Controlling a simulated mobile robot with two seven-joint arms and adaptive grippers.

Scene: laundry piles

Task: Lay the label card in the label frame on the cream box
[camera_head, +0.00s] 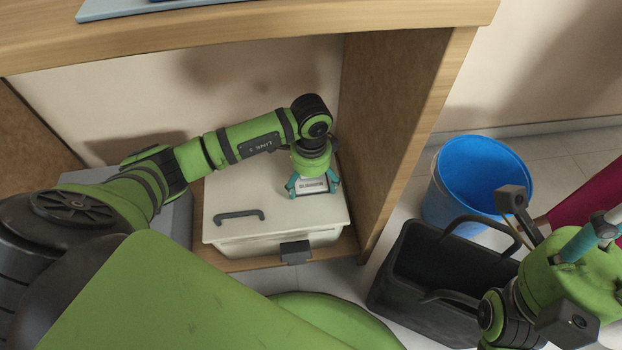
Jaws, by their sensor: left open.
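The cream box (262,190) sits on the low shelf of the wooden unit, its lid closed. My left gripper (313,188) points down over the right part of the lid, its teal fingers apart on either side of a small white card with dark print (313,185). The card looks flat at lid level. I cannot make out the label frame, or whether the card lies inside it; the gripper hides part of that spot. My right gripper (592,236) shows only partly at the right edge, away from the box; its jaw gap is unclear.
A dark handle (238,214) stands on the lid, left of my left gripper. The shelf unit's side wall (393,125) rises close on the right, and its top (250,38) overhangs. A blue bin (448,205) and a black basket (400,275) stand on the floor at right.

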